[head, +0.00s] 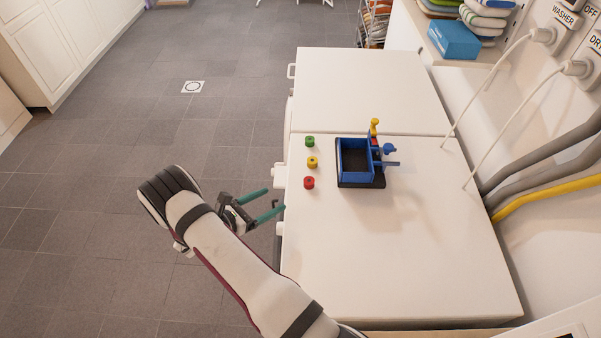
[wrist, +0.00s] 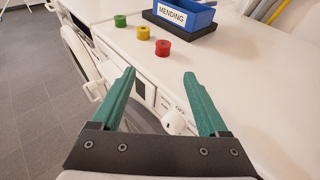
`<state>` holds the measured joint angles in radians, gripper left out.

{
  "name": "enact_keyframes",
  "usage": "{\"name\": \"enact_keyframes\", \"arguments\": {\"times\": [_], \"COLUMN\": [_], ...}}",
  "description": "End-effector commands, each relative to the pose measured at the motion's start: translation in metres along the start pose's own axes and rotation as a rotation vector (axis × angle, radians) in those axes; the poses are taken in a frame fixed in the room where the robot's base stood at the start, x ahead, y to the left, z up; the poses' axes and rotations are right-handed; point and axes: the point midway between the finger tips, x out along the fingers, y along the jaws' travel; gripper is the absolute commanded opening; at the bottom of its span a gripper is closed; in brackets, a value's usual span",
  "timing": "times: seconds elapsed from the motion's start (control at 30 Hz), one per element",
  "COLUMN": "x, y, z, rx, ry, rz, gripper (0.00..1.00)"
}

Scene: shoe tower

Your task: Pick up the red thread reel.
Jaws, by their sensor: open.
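The red thread reel (head: 309,183) stands near the left edge of the white worktop, nearest of three reels in a row. In the wrist view the red reel (wrist: 163,48) is ahead of my gripper, beyond the fingertips and between their lines. My gripper (head: 268,200) is left of the worktop edge, short of the red reel. In the wrist view its two green fingers (wrist: 160,75) are spread apart with nothing between them. The yellow reel (head: 312,162) and the green reel (head: 310,141) stand behind the red one.
A blue box (head: 343,160) labelled MENDING in the wrist view stands on a black base right of the reels. White cables (head: 500,105) hang at the right. The front of the white worktop (head: 400,260) is clear.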

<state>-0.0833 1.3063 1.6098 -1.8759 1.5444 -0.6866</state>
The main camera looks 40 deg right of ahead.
Motion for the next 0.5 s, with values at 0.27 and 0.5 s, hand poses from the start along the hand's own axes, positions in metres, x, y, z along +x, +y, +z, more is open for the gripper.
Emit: {"name": "enact_keyframes", "arguments": {"times": [0.27, 0.5], "x": [0.075, 0.112], "y": [-0.002, -0.003], "z": [0.0, 0.002], "rx": [-0.001, 0.0], "ry": [0.0, 0.001], "rz": [-0.005, -0.003], "gripper": [0.77, 0.77]}}
